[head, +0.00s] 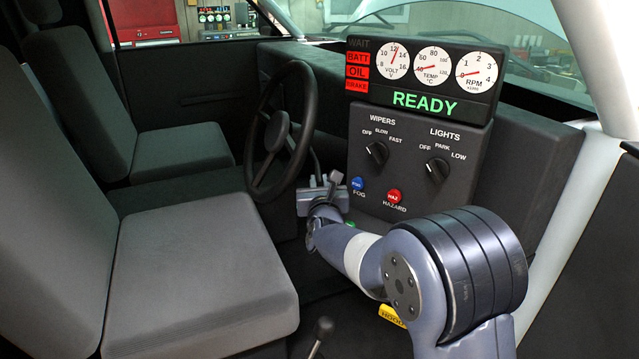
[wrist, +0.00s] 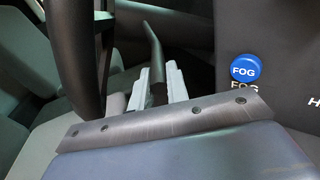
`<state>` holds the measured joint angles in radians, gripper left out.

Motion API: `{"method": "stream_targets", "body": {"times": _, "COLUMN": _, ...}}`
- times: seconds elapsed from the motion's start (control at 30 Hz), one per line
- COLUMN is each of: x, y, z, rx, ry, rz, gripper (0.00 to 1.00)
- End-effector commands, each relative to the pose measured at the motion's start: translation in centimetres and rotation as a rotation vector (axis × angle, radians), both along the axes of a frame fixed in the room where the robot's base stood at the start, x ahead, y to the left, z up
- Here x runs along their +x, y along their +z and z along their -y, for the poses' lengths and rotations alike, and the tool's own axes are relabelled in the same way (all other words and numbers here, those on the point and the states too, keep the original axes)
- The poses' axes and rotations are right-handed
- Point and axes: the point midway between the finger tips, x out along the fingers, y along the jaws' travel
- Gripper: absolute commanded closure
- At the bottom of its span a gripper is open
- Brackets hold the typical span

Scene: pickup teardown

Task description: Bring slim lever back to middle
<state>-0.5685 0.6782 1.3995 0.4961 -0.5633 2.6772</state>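The slim lever (wrist: 153,40) is a thin dark stalk beside the steering wheel. In the wrist view it leans up and to the left, and its thicker near end lies between my two light grey fingers. My gripper (wrist: 158,88) appears shut on that end, with a finger close against each side. In the head view my gripper (head: 320,191) is just right of the steering wheel, below the dash panel's left edge. The lever (head: 316,163) shows there only as a short thin piece, and its root is hard to make out.
The steering wheel (head: 281,130) is close on the left of my gripper. The dash panel (head: 417,205) with the blue FOG button (head: 357,183), red HAZARD button (head: 394,196) and two knobs is on the right. A floor lever (head: 322,330) and the seat (head: 190,270) are below.

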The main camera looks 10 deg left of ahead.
Motion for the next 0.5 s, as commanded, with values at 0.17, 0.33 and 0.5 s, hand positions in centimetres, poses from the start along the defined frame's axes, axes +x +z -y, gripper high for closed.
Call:
{"method": "stream_targets", "body": {"times": 0.17, "x": -0.02, "y": 0.01, "z": -0.02, "rx": 0.0, "ry": 0.0, "rz": 0.0, "gripper": 1.0}}
{"method": "stream_targets", "body": {"times": 0.33, "x": -0.02, "y": 0.01, "z": -0.03, "rx": 0.0, "ry": 0.001, "rz": 0.0, "gripper": 1.0}}
{"method": "stream_targets", "body": {"times": 0.5, "x": -0.02, "y": 0.03, "z": -0.03, "rx": 0.0, "ry": 0.001, "rz": 0.0, "gripper": 1.0}}
